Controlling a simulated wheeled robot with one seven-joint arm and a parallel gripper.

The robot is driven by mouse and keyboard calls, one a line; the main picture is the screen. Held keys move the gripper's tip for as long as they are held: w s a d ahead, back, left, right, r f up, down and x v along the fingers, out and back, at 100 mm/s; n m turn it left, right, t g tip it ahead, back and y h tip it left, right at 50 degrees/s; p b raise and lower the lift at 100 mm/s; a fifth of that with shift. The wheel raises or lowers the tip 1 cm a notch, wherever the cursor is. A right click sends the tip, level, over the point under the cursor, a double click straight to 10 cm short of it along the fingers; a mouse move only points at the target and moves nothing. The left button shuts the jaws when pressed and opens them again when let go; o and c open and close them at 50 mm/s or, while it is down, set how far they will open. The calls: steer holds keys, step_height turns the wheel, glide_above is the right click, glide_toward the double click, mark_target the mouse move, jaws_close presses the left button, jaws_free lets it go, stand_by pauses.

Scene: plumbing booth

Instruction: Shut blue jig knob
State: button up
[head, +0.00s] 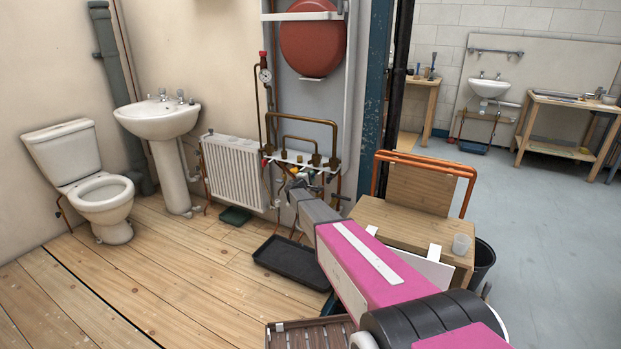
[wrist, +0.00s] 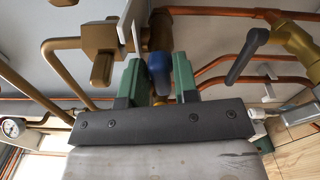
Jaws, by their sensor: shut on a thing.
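The blue jig knob (wrist: 158,73) stands between the two green fingers of my gripper (wrist: 157,82) in the wrist view. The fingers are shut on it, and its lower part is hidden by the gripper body. A brass fitting and copper pipe lie just beyond the knob. In the head view my arm reaches to the pipework jig (head: 300,158), with my gripper (head: 297,180) at its front. The blue knob cannot be made out there.
A dark grey lever handle (wrist: 246,55) sits to the right of the fingers, and a brass valve block (wrist: 98,52) to the left. A radiator (head: 235,172) stands left of the jig. A black tray (head: 290,268) lies on the floor below. A wooden bench (head: 405,228) stands to the right.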

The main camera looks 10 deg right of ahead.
steer(key=shift+s+f+m, duration=0.1)
steer(key=shift+m, duration=0.8)
steer(key=o, duration=0.7)
steer(key=shift+o, duration=0.2)
steer(key=v, duration=1)
steer(key=shift+s+a, duration=0.25)
steer(key=shift+s, duration=0.05)
